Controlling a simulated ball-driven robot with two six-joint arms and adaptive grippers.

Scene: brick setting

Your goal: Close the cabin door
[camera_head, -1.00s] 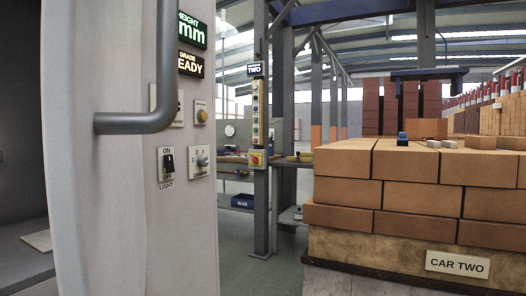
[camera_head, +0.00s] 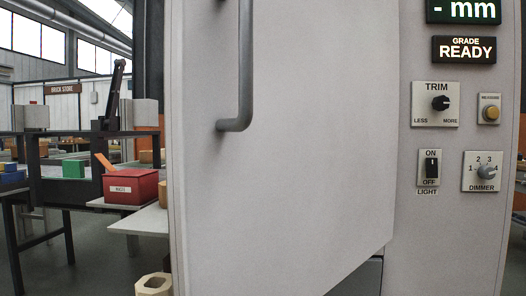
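The cabin door (camera_head: 290,150) is a large pale grey panel filling the middle of the head view. Its grey bar handle (camera_head: 244,75) is on the face towards me, near the top. The door's left edge is free, and its lower edge slants up to the right towards the control panel wall (camera_head: 450,235). The door appears to stand open at an angle; a dark grey strip shows below its lower right corner. The frame behind it is hidden. Neither of my grippers is in view.
The wall carries a trim knob (camera_head: 440,103), a light switch (camera_head: 431,167) and a dimmer (camera_head: 487,171). To the left stand a dark-framed bench, a red box (camera_head: 131,187) on a shelf, and a hollow tan block (camera_head: 154,285) close to the door edge. Grey floor shows at lower left.

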